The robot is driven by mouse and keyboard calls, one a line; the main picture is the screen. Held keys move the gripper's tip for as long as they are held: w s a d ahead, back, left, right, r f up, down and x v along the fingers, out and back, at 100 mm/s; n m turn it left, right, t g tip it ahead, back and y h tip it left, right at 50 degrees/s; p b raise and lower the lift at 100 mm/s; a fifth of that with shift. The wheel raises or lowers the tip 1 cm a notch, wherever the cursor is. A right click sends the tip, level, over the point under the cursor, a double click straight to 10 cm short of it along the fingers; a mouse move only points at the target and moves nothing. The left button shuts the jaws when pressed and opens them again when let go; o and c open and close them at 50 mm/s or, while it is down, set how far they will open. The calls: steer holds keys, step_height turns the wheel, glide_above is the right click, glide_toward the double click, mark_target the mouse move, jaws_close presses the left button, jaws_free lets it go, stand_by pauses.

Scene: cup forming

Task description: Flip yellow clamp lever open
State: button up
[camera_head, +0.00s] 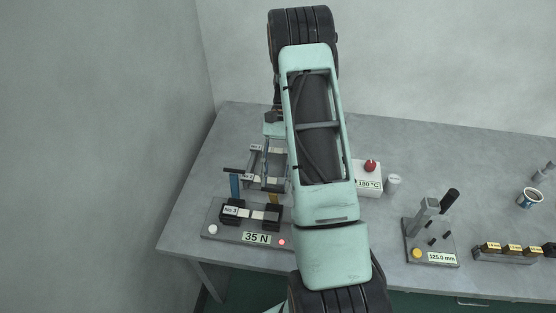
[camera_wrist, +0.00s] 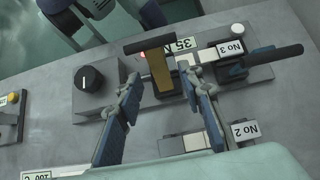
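The yellow clamp lever (camera_wrist: 160,70) stands up from the 35 N fixture in the wrist view, with a black crossbar (camera_wrist: 155,44) at its end. In the head view only a sliver of the yellow lever (camera_head: 273,198) shows beside my arm. My gripper (camera_wrist: 162,78) is open and empty. Its two blue-padded fingers lie to either side of the yellow lever in the wrist view, with gaps on both sides; the depth between them is hard to tell. The fixture base (camera_head: 220,232) carries a dark No 3 part and a blue lever (camera_head: 234,185) at its left.
The blue lever (camera_wrist: 262,54) lies right of my fingers. A block with a black knob (camera_wrist: 88,79) is close to the left finger. The No 2 plate (camera_wrist: 241,131) lies near the right finger. A 180 °C box (camera_head: 369,184) and the 125.0 mm device (camera_head: 430,250) stand further right.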

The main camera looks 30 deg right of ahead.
steer(key=v, duration=1.1)
steer(key=shift+o, duration=0.2)
